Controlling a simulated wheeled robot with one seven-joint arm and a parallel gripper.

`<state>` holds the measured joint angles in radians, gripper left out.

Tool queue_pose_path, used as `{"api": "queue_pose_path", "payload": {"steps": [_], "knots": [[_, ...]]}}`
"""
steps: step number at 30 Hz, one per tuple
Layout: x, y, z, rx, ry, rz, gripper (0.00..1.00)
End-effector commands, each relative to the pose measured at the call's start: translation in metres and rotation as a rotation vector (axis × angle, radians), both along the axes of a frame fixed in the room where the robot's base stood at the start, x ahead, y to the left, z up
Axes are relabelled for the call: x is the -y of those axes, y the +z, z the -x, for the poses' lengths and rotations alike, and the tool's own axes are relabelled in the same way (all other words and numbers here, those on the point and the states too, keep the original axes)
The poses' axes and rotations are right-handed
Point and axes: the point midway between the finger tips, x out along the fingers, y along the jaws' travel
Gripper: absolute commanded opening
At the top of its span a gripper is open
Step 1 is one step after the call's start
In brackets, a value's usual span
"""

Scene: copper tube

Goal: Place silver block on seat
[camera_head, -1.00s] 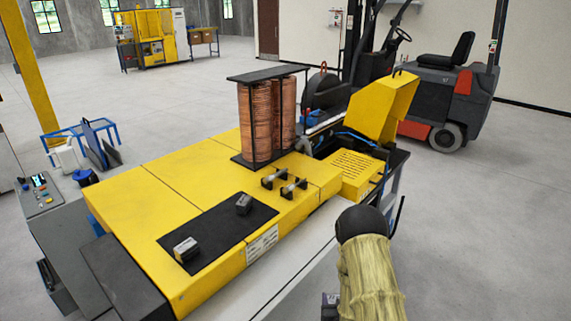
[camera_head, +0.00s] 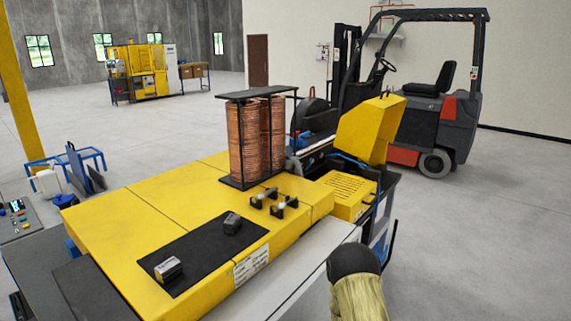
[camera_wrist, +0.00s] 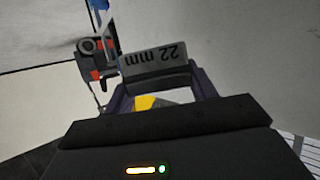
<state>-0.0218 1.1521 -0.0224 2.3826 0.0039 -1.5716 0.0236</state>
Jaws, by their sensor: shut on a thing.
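A silver block (camera_wrist: 155,62) marked "22 mm", upside down in the wrist view, sits between the fingertips of my gripper (camera_wrist: 160,82). My gripper is shut on it and holds it above the grey floor. In the head view the gripper and the held block are out of sight; only part of my arm shows at the bottom. Two other small grey blocks, a near one (camera_head: 168,269) and a far one (camera_head: 232,223), rest on a black mat (camera_head: 200,254) on the yellow machine. Small black brackets (camera_head: 273,203) with silver rods stand beyond the mat. I cannot tell which part is the seat.
The yellow machine (camera_head: 140,207) fills the left and middle. A copper tube coil stack (camera_head: 246,140) in a black frame stands on it, with a raised yellow cover (camera_head: 370,128) to its right. A forklift (camera_head: 450,125) stands behind. Open floor lies at the right.

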Motion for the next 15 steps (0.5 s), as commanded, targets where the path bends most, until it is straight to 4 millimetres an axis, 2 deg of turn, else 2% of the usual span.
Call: {"api": "queue_pose_path", "payload": {"steps": [5,15], "knots": [[0.0,0.006,0.009,-0.002,0.0,0.0,0.06],[0.0,0.011,0.041,0.0,0.0,0.0,0.06]]}}
